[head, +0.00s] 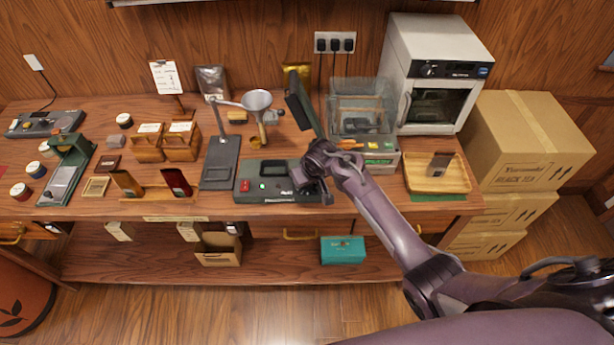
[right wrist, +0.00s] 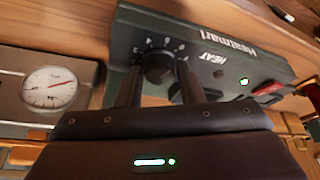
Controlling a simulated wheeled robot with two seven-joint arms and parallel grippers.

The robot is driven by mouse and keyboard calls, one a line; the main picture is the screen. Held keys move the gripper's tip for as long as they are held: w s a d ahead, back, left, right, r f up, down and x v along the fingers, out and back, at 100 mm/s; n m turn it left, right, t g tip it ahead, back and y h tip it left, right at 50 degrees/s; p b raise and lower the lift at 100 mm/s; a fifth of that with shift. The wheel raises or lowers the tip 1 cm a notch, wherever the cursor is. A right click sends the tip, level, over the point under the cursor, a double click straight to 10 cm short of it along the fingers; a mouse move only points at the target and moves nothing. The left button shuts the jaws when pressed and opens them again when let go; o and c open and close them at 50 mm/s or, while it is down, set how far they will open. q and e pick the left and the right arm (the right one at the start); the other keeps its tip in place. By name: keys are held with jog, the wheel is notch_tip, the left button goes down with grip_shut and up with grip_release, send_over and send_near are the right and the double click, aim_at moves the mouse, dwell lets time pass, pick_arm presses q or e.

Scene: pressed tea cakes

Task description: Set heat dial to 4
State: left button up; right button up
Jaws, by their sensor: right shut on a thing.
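The dark green heat press (head: 278,196) sits near the front of the table, with a red switch and a lit green lamp. Its lid (head: 300,108) stands raised behind it. My right gripper (right wrist: 158,84) is shut on the dial, one finger on each side. In the head view my right gripper (head: 316,183) covers the dial. My left gripper is not in view.
A funnel stand (head: 220,165) is close on the left. A round gauge (right wrist: 48,88) shows beside the press in the wrist view.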

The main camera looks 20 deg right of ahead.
jog(key=n, duration=0.1)
jog(key=n+y, duration=0.1)
jog(key=n, duration=0.1)
jog(key=shift+w+d+n, duration=0.1)
jog(key=shift+d+n, duration=0.05)
jog(key=shift+n, duration=0.15)
jog(key=n+g+y, duration=0.1)
jog(key=n, duration=0.2)
jog(key=shift+d+n+y, duration=0.1)
jog(key=shift+n+y, duration=0.2)
jog(key=shift+w+n+g, duration=0.1)
jog(key=shift+n+g, duration=0.2)
jog(key=shift+n, duration=0.5)
jog(key=shift+n+g+y+b, duration=0.4)
jog(key=shift+n+g+b, duration=0.3)
jog(key=shift+n, duration=0.8)
jog(key=o, duration=1)
